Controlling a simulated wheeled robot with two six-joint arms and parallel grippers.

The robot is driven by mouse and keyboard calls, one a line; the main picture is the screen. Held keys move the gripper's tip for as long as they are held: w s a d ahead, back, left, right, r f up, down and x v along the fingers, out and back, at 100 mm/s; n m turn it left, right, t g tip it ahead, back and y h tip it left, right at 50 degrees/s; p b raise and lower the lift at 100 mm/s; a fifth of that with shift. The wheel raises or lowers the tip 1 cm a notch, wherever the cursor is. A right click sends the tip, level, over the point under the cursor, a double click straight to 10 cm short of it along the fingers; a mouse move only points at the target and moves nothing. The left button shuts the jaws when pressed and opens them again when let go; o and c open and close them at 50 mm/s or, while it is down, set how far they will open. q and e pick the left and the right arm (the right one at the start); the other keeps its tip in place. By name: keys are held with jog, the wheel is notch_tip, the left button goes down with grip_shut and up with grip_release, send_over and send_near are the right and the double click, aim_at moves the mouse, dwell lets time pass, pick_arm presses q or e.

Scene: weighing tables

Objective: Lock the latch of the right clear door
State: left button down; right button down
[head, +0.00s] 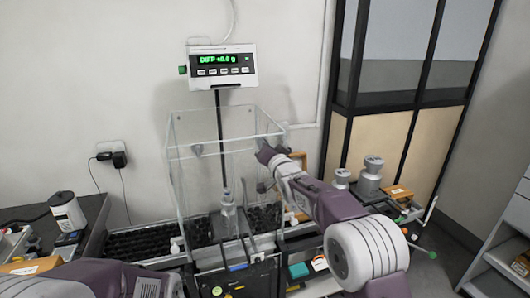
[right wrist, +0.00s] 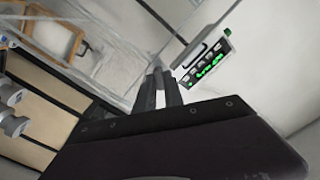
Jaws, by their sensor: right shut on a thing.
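A clear box (head: 200,150) with thin see-through walls stands on the weighing table, and its right clear door (head: 258,125) is on the right side. My right gripper (head: 270,156) reaches in from the right at the upper part of that door. In the right wrist view my right gripper (right wrist: 163,84) has its fingers close together on a small grey piece, which looks like the latch of the right clear door. The fingers hide most of the latch, so its position is unclear. My left arm shows at the lower left; its gripper is not in view.
A scale display (head: 222,68) with green digits stands above the box on a black post. A clear bottle (head: 229,218) stands inside the box. Metal weights (head: 369,178) stand on the right. A black plug (head: 119,159) sits on the wall at left.

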jog(key=shift+f+n+b, duration=0.1)
jog(key=shift+n+b, duration=1.6)
jog(key=shift+n, duration=1.9)
jog(key=c, duration=1.4)
grip_release()
jog(key=shift+c, duration=0.2)
jog(key=b+v, duration=0.3)
jog(key=v, duration=0.6)
jog(key=shift+b, duration=0.35)
